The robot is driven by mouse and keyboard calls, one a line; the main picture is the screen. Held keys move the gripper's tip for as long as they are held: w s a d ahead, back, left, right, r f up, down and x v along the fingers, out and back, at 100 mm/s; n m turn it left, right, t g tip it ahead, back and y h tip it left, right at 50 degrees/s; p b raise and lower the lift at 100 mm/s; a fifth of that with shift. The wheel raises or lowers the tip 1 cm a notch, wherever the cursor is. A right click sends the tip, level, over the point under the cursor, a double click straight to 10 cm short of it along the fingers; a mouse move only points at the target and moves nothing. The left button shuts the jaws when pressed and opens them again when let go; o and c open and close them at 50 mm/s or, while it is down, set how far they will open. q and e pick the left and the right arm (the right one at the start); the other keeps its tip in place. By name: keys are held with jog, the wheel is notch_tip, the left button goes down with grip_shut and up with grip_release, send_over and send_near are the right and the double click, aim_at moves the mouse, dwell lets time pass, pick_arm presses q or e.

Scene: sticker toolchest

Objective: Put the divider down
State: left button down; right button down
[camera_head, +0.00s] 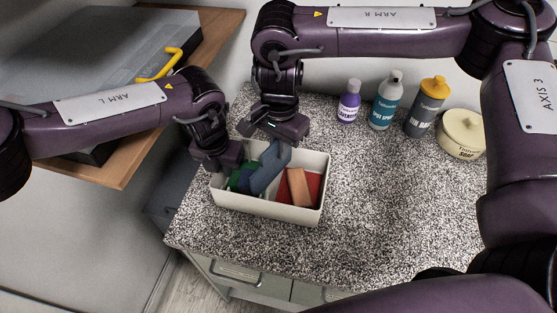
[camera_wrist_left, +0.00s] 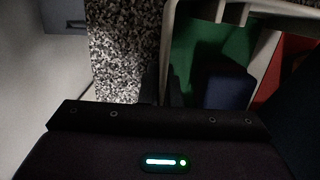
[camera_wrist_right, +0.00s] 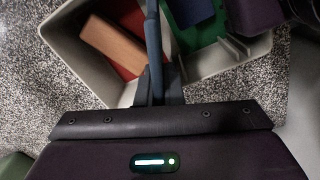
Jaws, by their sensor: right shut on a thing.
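The blue-grey divider (camera_head: 268,172) hangs below my right gripper (camera_head: 277,139), which is shut on its upper part. In the right wrist view the divider (camera_wrist_right: 153,45) shows nearly edge-on, between the red and green floor parts of the bin (camera_wrist_right: 85,68). In the head view its lower part is inside the pale bin (camera_head: 265,208); I cannot tell whether it touches the floor or sits in a slot.
A tan block (camera_head: 298,187) lies on the red side and a dark blue block (camera_wrist_left: 225,85) on the green side. A purple bottle (camera_head: 349,101), teal spray can (camera_head: 385,101), grey bottle (camera_head: 426,108) and cream tub (camera_head: 460,134) stand behind.

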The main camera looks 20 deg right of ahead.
aim_at(279, 172)
jog(key=shift+f, duration=2)
jog(key=c, duration=1.6)
grip_release()
jog(key=shift+o, duration=0.2)
notch_tip(279, 172, up, 12)
jog(key=shift+r, duration=0.1)
pick_arm(q)
jog(key=c, duration=2.1)
grip_release()
jog(key=o, duration=0.5)
jog(key=shift+o, duration=0.2)
jog(key=shift+r, duration=0.15)
